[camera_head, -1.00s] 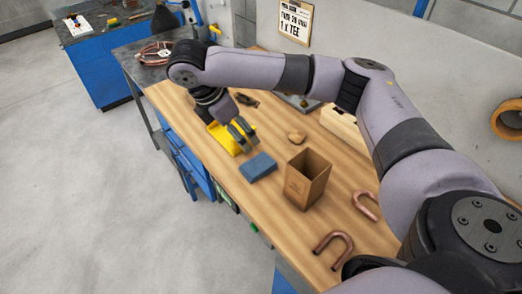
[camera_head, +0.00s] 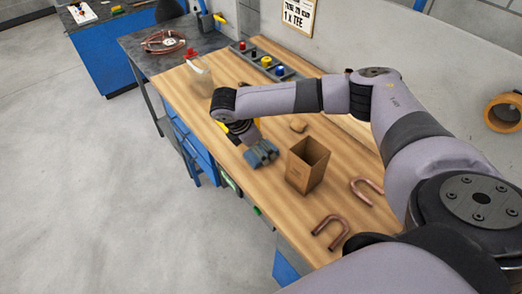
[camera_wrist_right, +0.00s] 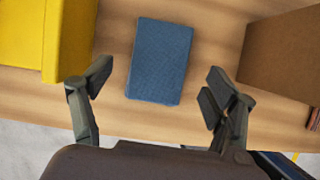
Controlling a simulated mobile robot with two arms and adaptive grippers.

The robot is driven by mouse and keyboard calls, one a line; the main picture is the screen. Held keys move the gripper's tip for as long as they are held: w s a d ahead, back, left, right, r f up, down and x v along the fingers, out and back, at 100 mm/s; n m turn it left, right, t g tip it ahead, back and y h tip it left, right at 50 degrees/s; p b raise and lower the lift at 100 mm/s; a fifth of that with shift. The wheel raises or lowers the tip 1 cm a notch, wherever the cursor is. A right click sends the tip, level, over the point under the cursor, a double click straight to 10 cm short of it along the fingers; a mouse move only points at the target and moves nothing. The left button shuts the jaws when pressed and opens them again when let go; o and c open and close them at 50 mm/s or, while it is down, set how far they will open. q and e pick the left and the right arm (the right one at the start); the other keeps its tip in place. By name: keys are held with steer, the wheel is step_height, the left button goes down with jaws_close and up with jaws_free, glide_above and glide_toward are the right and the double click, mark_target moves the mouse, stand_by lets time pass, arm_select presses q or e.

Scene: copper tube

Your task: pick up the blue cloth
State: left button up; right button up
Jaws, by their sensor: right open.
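The blue cloth (camera_wrist_right: 160,60), a folded flat rectangle, lies on the wooden bench top in the right wrist view. The fingers look apart from the cloth. My left gripper is not in view.
A yellow object (camera_wrist_right: 70,38) lies left of the cloth; an open brown box (camera_head: 306,168) stands to its right. Two bent copper tubes (camera_head: 331,232) lie nearer.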

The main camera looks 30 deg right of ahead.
steer(key=shift+d+f, duration=0.25)
steer(key=shift+f, duration=0.4)
steer(key=shift+d+f, duration=0.2)
steer(key=shift+f, duration=0.35)
arm_select(q)
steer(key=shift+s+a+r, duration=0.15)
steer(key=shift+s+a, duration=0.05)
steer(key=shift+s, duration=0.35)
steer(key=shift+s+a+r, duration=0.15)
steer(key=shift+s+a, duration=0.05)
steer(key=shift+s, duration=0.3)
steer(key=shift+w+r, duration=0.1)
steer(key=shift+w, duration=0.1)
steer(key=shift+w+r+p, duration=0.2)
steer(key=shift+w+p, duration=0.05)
steer(key=shift+p, duration=0.1)
arm_select(e)
steer(key=shift+f, duration=0.1)
steer(key=shift+f, duration=0.1)
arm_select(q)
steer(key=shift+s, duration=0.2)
arm_select(e)
steer(key=shift+s+a, duration=0.1)
steer(key=shift+s, duration=0.05)
steer(key=c, duration=1.3)
